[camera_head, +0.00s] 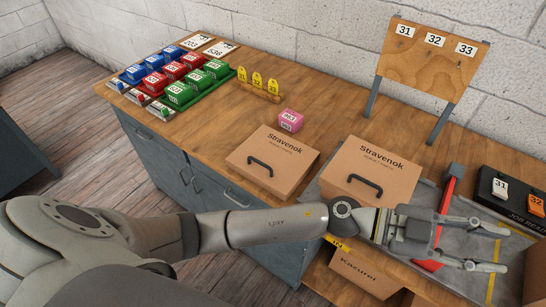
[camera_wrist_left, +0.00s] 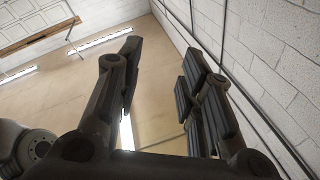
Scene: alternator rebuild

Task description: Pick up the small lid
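Two brown cardboard lids or box tops marked Stravenok, each with a black handle, are in the head view. The smaller-looking left one (camera_head: 262,148) lies at the middle of the bench. The right one (camera_head: 350,160) stands beside it, near a grey mat. I cannot tell for sure which is the small lid. My left gripper (camera_head: 504,249) is to the right of both, over the right part of the bench, its fingers apart and pointing right. In the left wrist view the gripper (camera_wrist_left: 155,75) is open with nothing between its fingers. My right gripper is not in view.
A Kazurei box (camera_head: 362,275) is below my forearm. A black tray (camera_head: 510,203) with numbered tags is at the right. Colored bins (camera_head: 178,94), a pink block (camera_head: 291,120) and a numbered board (camera_head: 428,62) stand farther back.

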